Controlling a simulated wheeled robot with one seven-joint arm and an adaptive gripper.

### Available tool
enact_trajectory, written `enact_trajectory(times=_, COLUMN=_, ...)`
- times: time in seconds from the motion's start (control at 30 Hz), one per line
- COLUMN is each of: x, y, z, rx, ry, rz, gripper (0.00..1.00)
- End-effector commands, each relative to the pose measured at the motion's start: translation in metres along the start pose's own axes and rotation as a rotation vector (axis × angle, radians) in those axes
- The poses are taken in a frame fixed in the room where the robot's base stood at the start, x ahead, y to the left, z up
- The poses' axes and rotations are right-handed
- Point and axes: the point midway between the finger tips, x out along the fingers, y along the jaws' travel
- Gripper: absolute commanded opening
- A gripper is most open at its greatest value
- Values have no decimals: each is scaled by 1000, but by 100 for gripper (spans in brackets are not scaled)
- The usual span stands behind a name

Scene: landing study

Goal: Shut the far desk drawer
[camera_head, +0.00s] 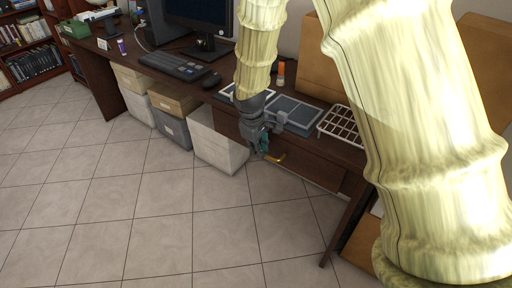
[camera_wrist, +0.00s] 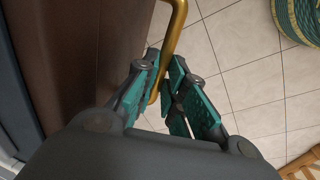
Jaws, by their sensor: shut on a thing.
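The dark wood desk (camera_head: 100,75) runs along the wall in the head view. A drawer front (camera_head: 312,170) shows under its right part, with a gold handle (camera_head: 276,158). How far the drawer stands out is hard to tell. My gripper (camera_head: 262,149) is at the handle, in front of the desk edge. In the wrist view, my gripper (camera_wrist: 161,88) has its teal-padded fingers closed around the lower end of the gold handle (camera_wrist: 175,32). A brown wood face (camera_wrist: 95,50) lies just left of the handle.
Storage boxes (camera_head: 218,145) stand under the desk, left of my gripper. Trays (camera_head: 293,113), a white wire rack (camera_head: 343,126) and a keyboard (camera_head: 172,66) lie on top. A green woven round thing (camera_wrist: 300,18) is on the floor. The tiled floor in front is clear.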

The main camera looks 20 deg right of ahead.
Motion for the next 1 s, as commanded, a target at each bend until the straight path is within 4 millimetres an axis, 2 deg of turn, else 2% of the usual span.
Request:
enact_trajectory(times=0.17, x=0, y=2, z=0, rx=0, ry=1, rz=1, gripper=0)
enact_trajectory(times=0.2, x=0, y=2, z=0, rx=0, ry=1, rz=1, gripper=18)
enact_trajectory(times=0.3, x=0, y=2, z=0, rx=0, ry=1, rz=1, gripper=34)
enact_trajectory(times=0.67, x=-2, y=2, z=0, rx=0, ry=1, rz=0, gripper=34)
enact_trajectory(times=0.87, x=-21, y=2, z=-1, rx=1, ry=3, rz=1, gripper=34)
enact_trajectory(times=1.0, x=-44, y=2, z=-1, rx=1, ry=4, rz=2, gripper=34)
